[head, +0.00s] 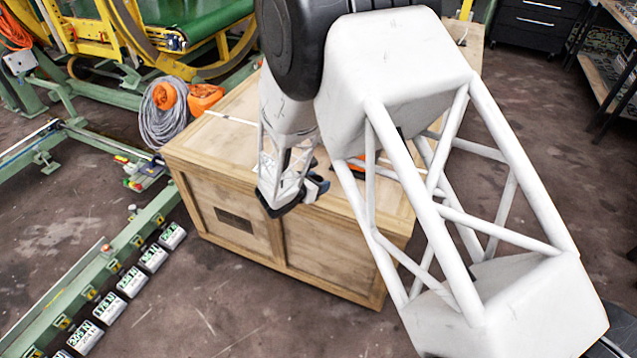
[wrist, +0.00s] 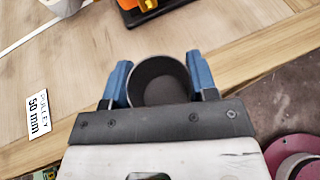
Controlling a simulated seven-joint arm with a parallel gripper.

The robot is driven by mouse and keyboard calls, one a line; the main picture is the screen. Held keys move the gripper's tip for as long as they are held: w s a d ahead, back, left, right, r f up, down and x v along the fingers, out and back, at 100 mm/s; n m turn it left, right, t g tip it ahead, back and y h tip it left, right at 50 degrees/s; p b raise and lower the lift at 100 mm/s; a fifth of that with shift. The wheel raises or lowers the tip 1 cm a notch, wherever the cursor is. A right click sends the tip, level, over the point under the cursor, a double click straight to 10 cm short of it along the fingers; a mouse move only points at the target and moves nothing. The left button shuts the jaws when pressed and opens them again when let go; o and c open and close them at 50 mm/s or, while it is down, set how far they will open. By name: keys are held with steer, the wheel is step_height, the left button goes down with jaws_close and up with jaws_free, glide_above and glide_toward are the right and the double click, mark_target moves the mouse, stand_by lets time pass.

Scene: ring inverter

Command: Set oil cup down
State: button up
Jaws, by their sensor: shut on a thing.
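The oil cup (wrist: 158,88) is a dark grey round cup, seen from above into its hollow inside in the wrist view. My gripper (wrist: 158,64) is shut on it, with one blue finger on each side. The cup's lower part is hidden. A wooden crate (head: 236,142) stands in the middle of the head view, and its top (wrist: 75,75) fills much of the wrist view. In the head view my gripper (head: 317,187) is small and partly hidden by my arm, near the crate's front edge. I cannot tell whether the cup touches the crate top.
A white label reading "PULLEY 50 mm" (wrist: 38,115) lies on the wood. An orange item on a black base (wrist: 148,8) and a white object (wrist: 62,4) are farther back. A maroon round object (wrist: 294,158) is at lower right. Bare wood lies left of the cup.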

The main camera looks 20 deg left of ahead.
steer(key=s+a+f, duration=0.4)
steer(key=s, duration=0.5)
steer(key=shift+s+m+h, duration=0.25)
steer(key=shift+m+h, duration=0.15)
steer(key=shift+w, duration=0.1)
glide_toward(333, 188)
steer(key=w, duration=0.1)
steer(key=w+d, duration=0.1)
steer(key=w, duration=0.1)
steer(key=w+d+r, duration=0.1)
steer(key=w, duration=0.1)
stand_by(0.5)
steer(key=shift+w+d, duration=0.35)
steer(key=shift+w, duration=0.5)
steer(key=shift+w+d, duration=0.35)
steer(key=shift+w, duration=0.55)
steer(key=shift+w+f, duration=0.1)
steer(key=shift+f, duration=0.25)
steer(key=shift+f, duration=0.15)
